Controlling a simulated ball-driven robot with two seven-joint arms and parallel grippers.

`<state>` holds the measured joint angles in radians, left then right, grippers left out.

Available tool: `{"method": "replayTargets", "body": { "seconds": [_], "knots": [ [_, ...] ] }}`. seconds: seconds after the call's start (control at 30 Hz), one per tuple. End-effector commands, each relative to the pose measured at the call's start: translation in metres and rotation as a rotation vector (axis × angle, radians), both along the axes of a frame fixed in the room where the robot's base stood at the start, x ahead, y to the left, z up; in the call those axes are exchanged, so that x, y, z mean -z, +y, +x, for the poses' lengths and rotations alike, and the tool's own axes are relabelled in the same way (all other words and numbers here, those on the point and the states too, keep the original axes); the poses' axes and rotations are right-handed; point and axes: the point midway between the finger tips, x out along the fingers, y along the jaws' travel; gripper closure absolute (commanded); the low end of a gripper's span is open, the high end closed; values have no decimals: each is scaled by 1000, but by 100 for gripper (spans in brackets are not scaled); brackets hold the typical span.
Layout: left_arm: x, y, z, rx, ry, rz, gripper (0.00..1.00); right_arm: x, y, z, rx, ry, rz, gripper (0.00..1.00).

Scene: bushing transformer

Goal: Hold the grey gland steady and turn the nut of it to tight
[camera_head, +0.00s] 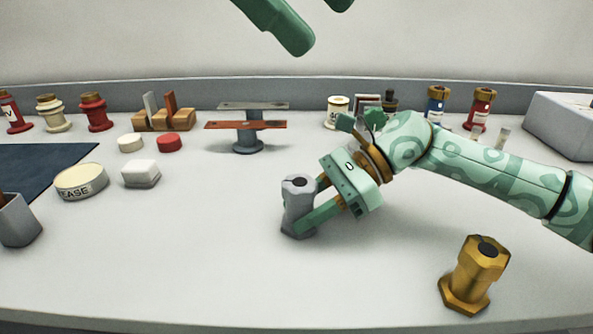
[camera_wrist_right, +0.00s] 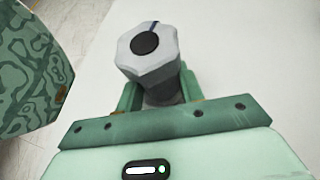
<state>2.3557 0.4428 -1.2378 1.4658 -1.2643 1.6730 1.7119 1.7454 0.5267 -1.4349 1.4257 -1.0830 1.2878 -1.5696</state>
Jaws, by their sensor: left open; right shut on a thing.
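The grey gland (camera_head: 297,214) stands upright near the middle of the table. Its hexagonal nut (camera_head: 298,186) with a dark round centre is on top; the nut also shows large in the right wrist view (camera_wrist_right: 166,58), with a dark line on its rim. My right gripper (camera_head: 306,204) comes from the right and is shut on the gland's body below the nut, one finger on each side. My left gripper (camera_head: 317,22) is open and empty, high above and behind the gland, partly cut off by the top edge.
A brass gland (camera_head: 474,275) stands at the front right. A grease tin (camera_head: 81,182) and a white block (camera_head: 141,173) lie to the left. A stand with a red bar (camera_head: 246,126) is behind. Bottles and a grey box (camera_head: 565,122) line the back.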

Motion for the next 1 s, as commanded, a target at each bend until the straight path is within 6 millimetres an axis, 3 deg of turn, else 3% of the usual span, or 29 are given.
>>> {"method": "replayTargets", "body": {
  "seconds": [0.03, 0.1, 0.2, 0.3, 0.5, 0.67, 1.0],
  "knots": [
    [25, -10, -1, 87, -195, 137, 45, 6, -1, 0, 1, 3, -7, 75],
    [56, -11, 8, 246, -444, 320, 45, 6, -1, 0, 1, 3, -7, 75],
    [89, -3, 24, 491, -693, 533, 45, 5, -1, 0, 1, 3, -7, 75],
    [109, 9, 39, 711, -831, 658, 45, 5, -1, 0, 1, 3, -7, 75],
    [110, 17, 48, 968, -971, 722, 45, 5, -1, 0, 2, 3, -7, 75],
    [121, 16, 52, 1029, -988, 718, 45, 5, -1, 0, 1, 2, -7, 75],
    [186, 6, 76, 1028, -985, 714, 45, 5, -1, 0, 0, 3, -6, 75]
  ]
}}
